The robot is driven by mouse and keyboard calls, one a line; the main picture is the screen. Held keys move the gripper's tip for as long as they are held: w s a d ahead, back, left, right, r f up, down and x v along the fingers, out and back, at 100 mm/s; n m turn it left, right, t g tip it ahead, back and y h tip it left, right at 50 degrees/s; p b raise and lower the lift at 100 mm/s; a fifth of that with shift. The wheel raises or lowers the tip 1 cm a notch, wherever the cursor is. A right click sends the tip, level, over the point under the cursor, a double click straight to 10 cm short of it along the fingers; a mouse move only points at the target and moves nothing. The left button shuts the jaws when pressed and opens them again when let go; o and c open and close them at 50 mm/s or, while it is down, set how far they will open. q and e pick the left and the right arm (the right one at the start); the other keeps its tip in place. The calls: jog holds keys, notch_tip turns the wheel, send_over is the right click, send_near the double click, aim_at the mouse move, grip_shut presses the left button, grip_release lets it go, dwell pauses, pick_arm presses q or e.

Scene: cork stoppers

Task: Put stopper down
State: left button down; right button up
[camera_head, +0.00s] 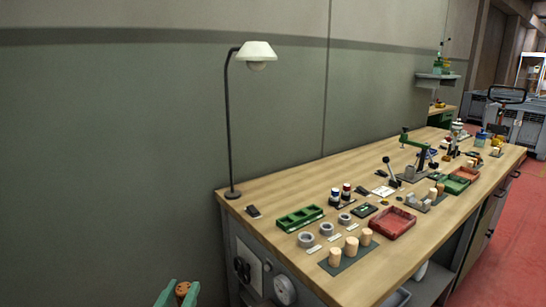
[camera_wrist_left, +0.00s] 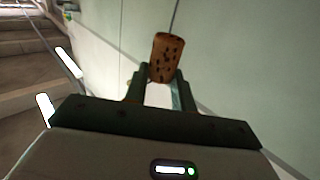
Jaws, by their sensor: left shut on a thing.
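My left gripper (camera_head: 177,294) shows at the bottom left of the head view, its green fingers shut on a brown cork stopper (camera_head: 183,289). In the left wrist view the gripper (camera_wrist_left: 163,82) holds the speckled stopper (camera_wrist_left: 167,57) by its lower end, upright in the picture. The stopper is in the air, left of the wooden workbench (camera_head: 300,189) and apart from it. Paler cork-like cylinders (camera_head: 351,246) stand on a dark mat (camera_head: 345,262) near the bench's front edge. My right gripper is out of view.
A lamp (camera_head: 257,52) on a thin pole stands at the bench's left end. A green tray (camera_head: 299,226), grey rings (camera_head: 306,240), a red tray (camera_head: 392,234) and a lever tool (camera_head: 390,172) crowd the bench top. Bare wood shows at the front left corner.

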pick_arm(q)
jog(key=s+a+f+y+p, duration=0.1)
jog(key=s+a, duration=0.1)
jog(key=s, duration=0.4)
jog(key=s+a+f+n+p, duration=0.1)
jog(key=s+a+f, duration=0.1)
jog(key=s, duration=0.4)
jog(key=shift+a+f+y, duration=0.3)
jog(key=shift+a+y, duration=0.1)
jog(key=shift+a, duration=0.1)
